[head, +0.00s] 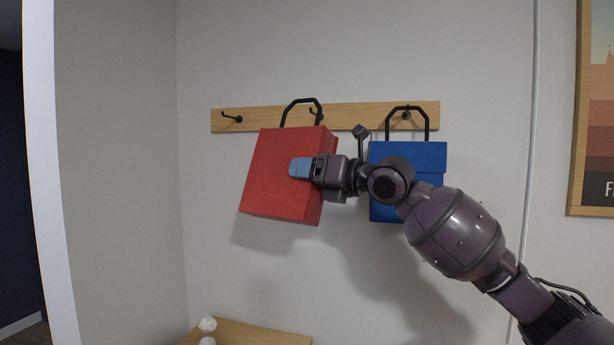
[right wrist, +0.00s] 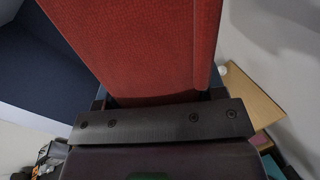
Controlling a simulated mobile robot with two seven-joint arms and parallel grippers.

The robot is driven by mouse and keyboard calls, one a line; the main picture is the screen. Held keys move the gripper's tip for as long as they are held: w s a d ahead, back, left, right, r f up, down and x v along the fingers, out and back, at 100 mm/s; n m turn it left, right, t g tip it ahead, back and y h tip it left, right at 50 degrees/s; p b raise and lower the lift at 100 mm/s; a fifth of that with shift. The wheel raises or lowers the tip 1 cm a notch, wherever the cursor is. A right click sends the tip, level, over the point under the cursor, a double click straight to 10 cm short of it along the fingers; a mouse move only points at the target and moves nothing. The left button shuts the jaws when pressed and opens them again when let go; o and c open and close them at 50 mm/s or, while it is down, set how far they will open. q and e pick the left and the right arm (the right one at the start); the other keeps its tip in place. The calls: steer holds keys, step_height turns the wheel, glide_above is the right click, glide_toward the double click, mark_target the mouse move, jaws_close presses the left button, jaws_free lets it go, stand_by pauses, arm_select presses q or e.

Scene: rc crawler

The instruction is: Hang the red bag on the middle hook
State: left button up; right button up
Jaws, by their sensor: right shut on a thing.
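The red bag (head: 275,175) is in the middle of the head view, tilted, with its black handle (head: 301,101) up in front of the wooden rail. My right gripper (head: 302,168) is shut on the bag's right part. The middle hook (head: 316,113) shows by the right side of the handle; I cannot tell whether the handle is around the hook or only in front of it. In the right wrist view, the red bag (right wrist: 150,45) fills the space beyond the gripper, and its fingertips are mostly hidden. My left gripper is not in view.
The wooden rail (head: 265,116) is fixed to the wall. Its left hook (head: 232,118) is empty. A blue bag (head: 430,160) hangs by the right hook (head: 406,114), close behind my right arm. A wooden surface (head: 250,335) with white objects (head: 207,324) is below.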

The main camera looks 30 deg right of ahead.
steer(key=shift+w+d+f, duration=0.1)
steer(key=shift+w+d, duration=1.1)
steer(key=shift+d, duration=0.2)
steer(key=shift+w+d+f+b, duration=0.2)
steer(key=shift+w+d+f, duration=0.1)
steer(key=shift+w+d, duration=0.55)
steer(key=shift+w+d+f+b, duration=0.25)
steer(key=shift+w+d, duration=0.45)
steer(key=shift+d, duration=0.2)
steer(key=shift+f, duration=0.1)
steer(key=o, duration=1.6)
steer(key=shift+d, duration=0.1)
steer(key=shift+s, duration=0.1)
